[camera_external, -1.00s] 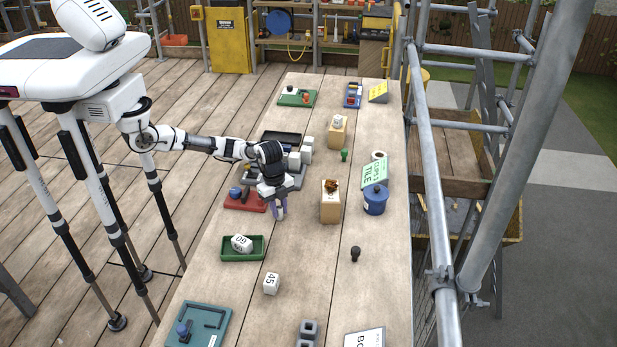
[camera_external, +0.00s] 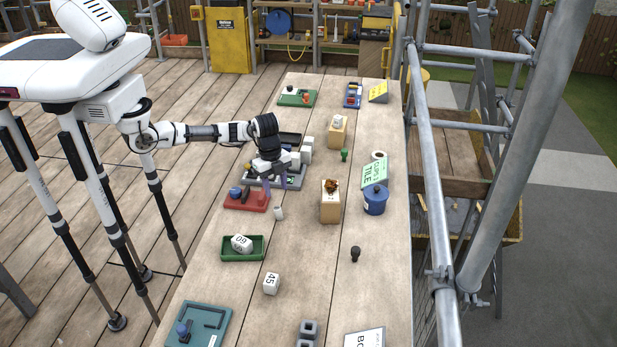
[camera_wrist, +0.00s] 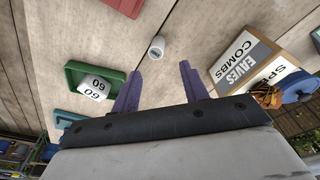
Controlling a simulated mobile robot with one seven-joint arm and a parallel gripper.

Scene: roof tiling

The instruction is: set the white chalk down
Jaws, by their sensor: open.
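The white chalk (camera_external: 279,213) is a short white cylinder standing on the wooden table, right of the red tray. It also shows in the wrist view (camera_wrist: 156,48), beyond the fingertips and apart from them. My gripper (camera_external: 276,188) is open and empty above the table, a little farther back than the chalk. Its two purple fingers are spread wide in the wrist view (camera_wrist: 161,73).
A red tray (camera_external: 247,201) lies left of the chalk. Table around the chalk is clear.

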